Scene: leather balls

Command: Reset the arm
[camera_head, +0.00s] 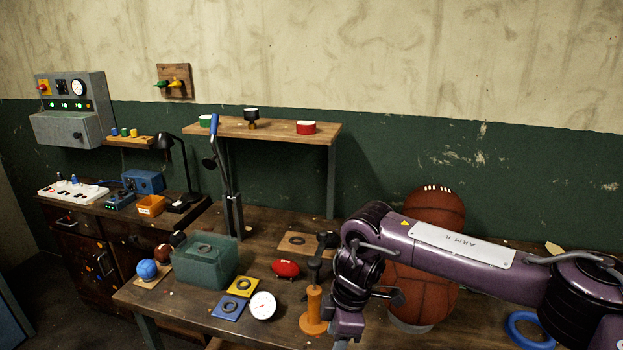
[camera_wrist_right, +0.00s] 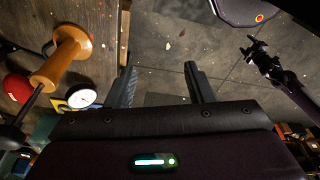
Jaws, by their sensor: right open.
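My right arm, purple and marked ARM R, reaches in from the right in the head view. Its right gripper shows only partly at the bottom edge (camera_head: 341,342). In the right wrist view the gripper (camera_wrist_right: 158,85) has its two fingers apart with nothing between them, over the floor beside the table edge. A dark jointed arm end (camera_wrist_right: 262,58), which looks like my left gripper, shows at the upper right of that view; its jaws are too small to read. No left arm shows in the head view.
Large brown leather balls (camera_head: 440,212) stand behind my right arm. A blue ring (camera_head: 530,328) lies right. Bare floor (camera_wrist_right: 165,50) lies below the gripper.

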